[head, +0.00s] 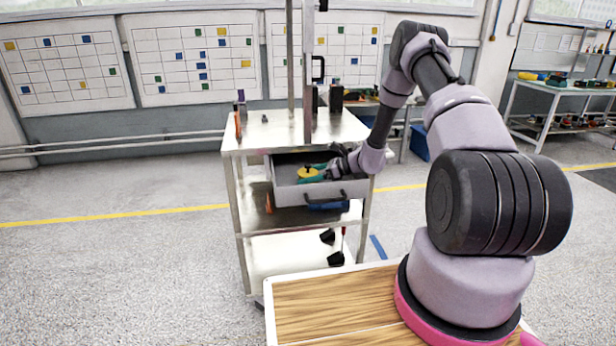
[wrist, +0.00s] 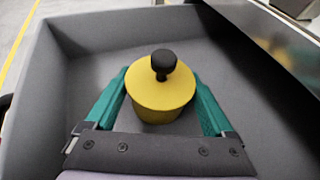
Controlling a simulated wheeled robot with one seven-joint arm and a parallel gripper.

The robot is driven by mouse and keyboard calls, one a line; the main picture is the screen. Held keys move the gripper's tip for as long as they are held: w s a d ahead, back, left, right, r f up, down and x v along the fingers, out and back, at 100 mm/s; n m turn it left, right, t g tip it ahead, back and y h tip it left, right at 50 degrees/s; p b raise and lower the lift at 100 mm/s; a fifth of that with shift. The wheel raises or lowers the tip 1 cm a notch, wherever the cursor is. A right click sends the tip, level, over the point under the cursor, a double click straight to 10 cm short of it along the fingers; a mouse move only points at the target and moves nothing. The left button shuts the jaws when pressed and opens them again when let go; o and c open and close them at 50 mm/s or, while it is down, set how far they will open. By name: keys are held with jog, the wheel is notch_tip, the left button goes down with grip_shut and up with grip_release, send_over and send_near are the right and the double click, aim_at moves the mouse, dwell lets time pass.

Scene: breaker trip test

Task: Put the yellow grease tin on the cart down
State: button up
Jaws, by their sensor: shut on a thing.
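The yellow grease tin (wrist: 160,92) is a round tin with a black knob on its lid. It stands between the two green fingers of my gripper (wrist: 160,98), which is shut on it. In the wrist view the tin is inside a grey drawer (wrist: 85,62), with bare floor around it. I cannot tell whether the tin touches the drawer floor. In the head view the tin (head: 308,172) and my gripper (head: 312,172) show small inside the open drawer (head: 308,194) of the white cart (head: 290,128).
The cart top above the drawer holds dark upright items (head: 336,98) at the back and small items (head: 240,110) at the left. A post (head: 308,70) rises from it. The shelf below holds a blue item (head: 327,206).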

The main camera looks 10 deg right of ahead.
jog(key=shift+f, duration=0.15)
jog(key=o, duration=1.4)
jog(key=shift+c, duration=0.2)
